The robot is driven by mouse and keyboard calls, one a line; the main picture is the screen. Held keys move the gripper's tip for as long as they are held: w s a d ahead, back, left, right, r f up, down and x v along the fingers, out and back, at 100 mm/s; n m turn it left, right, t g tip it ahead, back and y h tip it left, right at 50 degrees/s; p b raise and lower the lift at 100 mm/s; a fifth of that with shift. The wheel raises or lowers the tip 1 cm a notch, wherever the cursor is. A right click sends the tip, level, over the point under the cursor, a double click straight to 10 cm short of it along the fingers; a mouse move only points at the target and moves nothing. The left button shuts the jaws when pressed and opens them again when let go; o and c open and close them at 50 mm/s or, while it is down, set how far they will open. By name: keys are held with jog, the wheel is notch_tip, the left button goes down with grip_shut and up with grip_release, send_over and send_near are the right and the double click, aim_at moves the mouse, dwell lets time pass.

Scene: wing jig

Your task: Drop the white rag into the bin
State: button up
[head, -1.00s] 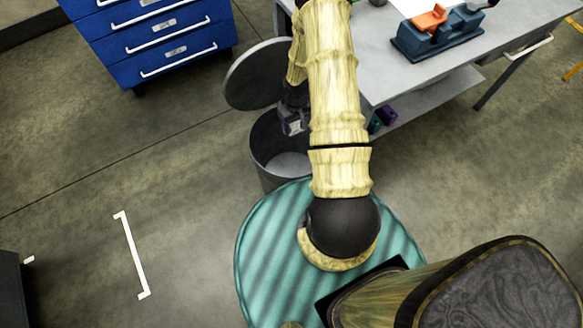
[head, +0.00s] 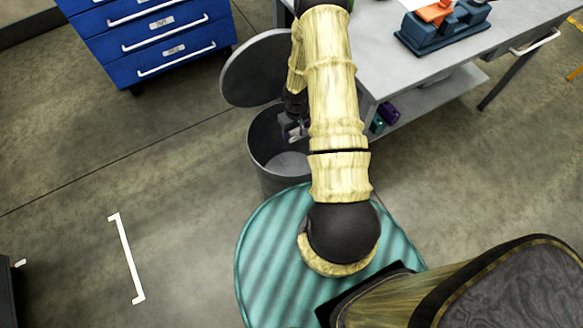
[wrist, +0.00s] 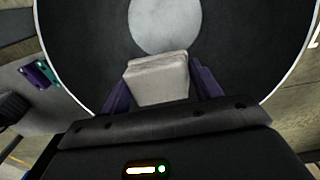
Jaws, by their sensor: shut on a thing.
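The white rag (wrist: 157,80) shows in the wrist view as a pale folded block between the two purple fingers of my gripper (wrist: 160,84). My gripper is shut on it. The grey round bin (head: 262,158) stands open on the floor in the head view, its lid (head: 250,72) tilted up behind it. My gripper (head: 293,130) is at the bin's mouth there, partly hidden by my arm. In the wrist view the rag is over the dark inside of the bin (wrist: 90,50), within its pale rim. A lighter round patch shows at the bottom.
A grey workbench (head: 400,70) with a lower shelf stands right of the bin, with a blue and orange tool (head: 440,25) on top. Small green and purple items (head: 385,115) lie by the shelf. A blue drawer cabinet (head: 150,40) stands at the back left.

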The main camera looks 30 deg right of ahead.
jog(key=o, duration=1.1)
jog(key=shift+r, duration=0.15)
notch_tip(320, 180, up, 17)
jog(key=p, duration=0.2)
jog(key=shift+p, duration=0.35)
jog(key=shift+r, duration=0.1)
